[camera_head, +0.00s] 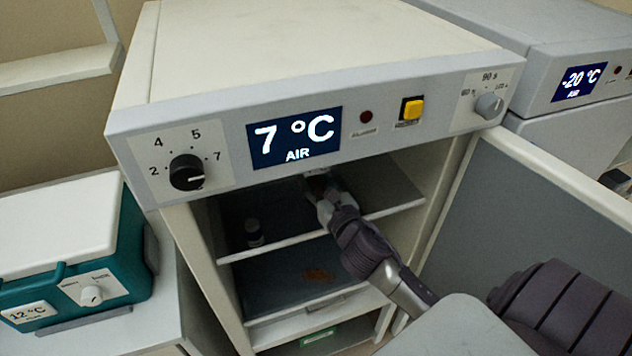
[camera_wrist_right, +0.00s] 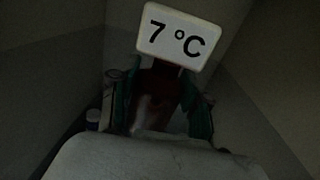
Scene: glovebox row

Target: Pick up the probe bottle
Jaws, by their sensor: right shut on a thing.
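The probe bottle, a dark red bottle (camera_wrist_right: 158,88), shows dimly in the right wrist view, with a white plate (camera_wrist_right: 180,38) reading 7 °C at its top. My right gripper (camera_wrist_right: 158,100) is shut on it, with a finger on each side. In the head view my right gripper (camera_head: 322,196) is inside the open cabinet, in the upper compartment, and largely covers the bottle. Whether the bottle touches the shelf cannot be told. My left gripper is not in view.
A small dark bottle (camera_head: 254,233) with a pale cap stands on the upper shelf (camera_head: 290,244), left of my gripper. A brown patch (camera_head: 318,275) lies on the level below. The open door (camera_head: 520,220) stands right of my arm. A teal cooler (camera_head: 75,265) is at left.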

